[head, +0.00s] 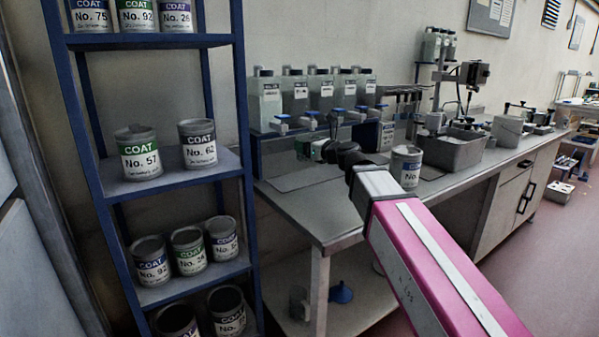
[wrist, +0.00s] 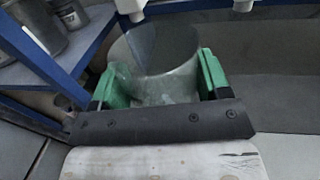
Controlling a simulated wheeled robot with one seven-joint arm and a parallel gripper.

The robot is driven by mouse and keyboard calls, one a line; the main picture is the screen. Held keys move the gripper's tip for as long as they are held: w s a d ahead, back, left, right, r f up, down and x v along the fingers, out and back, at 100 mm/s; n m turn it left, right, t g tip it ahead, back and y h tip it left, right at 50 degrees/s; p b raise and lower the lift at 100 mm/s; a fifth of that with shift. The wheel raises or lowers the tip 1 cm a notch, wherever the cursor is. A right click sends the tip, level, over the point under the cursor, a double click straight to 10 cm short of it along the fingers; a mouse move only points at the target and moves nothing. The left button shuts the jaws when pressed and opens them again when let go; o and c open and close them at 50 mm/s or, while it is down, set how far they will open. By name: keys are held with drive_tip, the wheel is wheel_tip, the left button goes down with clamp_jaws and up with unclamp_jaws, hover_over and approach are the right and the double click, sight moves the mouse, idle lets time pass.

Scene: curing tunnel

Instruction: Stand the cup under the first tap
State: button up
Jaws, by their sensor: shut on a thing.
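A grey, see-through cup (wrist: 165,88) stands between the two green fingers of my gripper (wrist: 158,78) in the wrist view. The fingers are shut on its sides. In the head view my gripper (head: 322,150) is in front of the tap rack, with the cup mostly hidden by the hand. White taps with blue tops line the rack below several bottles; the leftmost tap (head: 281,122) is left of my gripper. In the wrist view one white tap (wrist: 131,9) is just beyond the cup's upper left, another to the right. I cannot tell whether the cup touches the bench.
The bench (head: 310,210) is clear at its front left. A blue shelf rack (head: 165,172) with coat cans stands at the left. A No. 92 can (head: 405,168) and a grey bin (head: 455,150) stand to the right. A blue funnel (head: 341,292) lies on the lower shelf.

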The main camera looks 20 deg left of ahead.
drive_tip(key=w+f, duration=0.2)
drive_tip(key=w, duration=0.2)
drive_tip(key=w+f, duration=0.2)
drive_tip(key=w, duration=0.2)
drive_tip(key=w+a+f, duration=0.1)
drive_tip(key=w+f, duration=0.1)
drive_tip(key=w, duration=0.2)
drive_tip(key=shift+f, duration=2.4)
drive_tip(key=o, duration=0.9)
drive_tip(key=shift+f, duration=0.1)
drive_tip(key=shift+s+d, duration=0.15)
drive_tip(key=shift+v, duration=3.55)
